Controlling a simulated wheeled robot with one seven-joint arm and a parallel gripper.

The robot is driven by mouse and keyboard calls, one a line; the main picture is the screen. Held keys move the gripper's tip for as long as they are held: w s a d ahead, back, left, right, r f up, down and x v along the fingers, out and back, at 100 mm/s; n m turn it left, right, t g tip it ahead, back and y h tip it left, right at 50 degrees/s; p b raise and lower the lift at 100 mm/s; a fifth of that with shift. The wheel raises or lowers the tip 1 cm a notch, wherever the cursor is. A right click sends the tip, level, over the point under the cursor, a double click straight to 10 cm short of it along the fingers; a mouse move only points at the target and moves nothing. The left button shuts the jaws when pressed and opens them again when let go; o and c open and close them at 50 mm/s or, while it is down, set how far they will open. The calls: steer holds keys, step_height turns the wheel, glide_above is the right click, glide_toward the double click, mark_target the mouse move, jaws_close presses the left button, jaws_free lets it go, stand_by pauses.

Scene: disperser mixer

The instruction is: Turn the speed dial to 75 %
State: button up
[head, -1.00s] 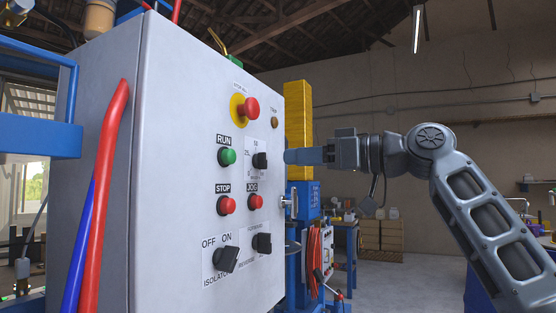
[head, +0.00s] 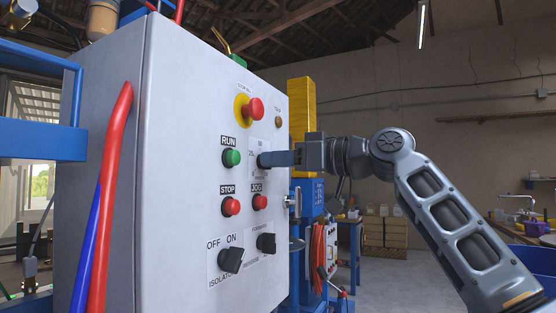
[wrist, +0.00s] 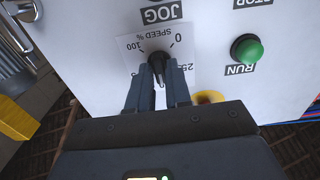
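The black speed dial (head: 261,161) is on the front of the grey cabinet, right of the green RUN button. Its white scale plate (wrist: 132,46) shows upside down in the wrist view, with 100 at left, 0 at right and part of 25 at lower right. My gripper (head: 268,159) reaches in from the right at the dial. In the wrist view its two fingers (wrist: 159,75) lie on either side of the dark knob (wrist: 155,58). I cannot tell whether they press on it. The fingers hide the dial's pointer and the lower scale.
Close around the dial are the green RUN button (head: 232,158), red JOG button (head: 260,202), red STOP button (head: 231,207) and red emergency stop (head: 253,109). Two black rotary switches (head: 231,260) sit lower. A door handle (head: 293,199) sticks out at the cabinet's right edge.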

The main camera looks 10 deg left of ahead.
jaws_close()
steer(key=shift+p, duration=0.3)
steer(key=shift+w+d+m+p, duration=0.1)
steer(key=shift+m+p, duration=2.9)
steer(key=shift+m, duration=0.3)
steer(key=shift+w+m+p, duration=0.1)
steer(key=shift+m+p, duration=2.9)
steer(key=shift+m, duration=0.3)
steer(key=shift+f, duration=0.1)
steer(key=shift+o, duration=2.1)
jaws_free()
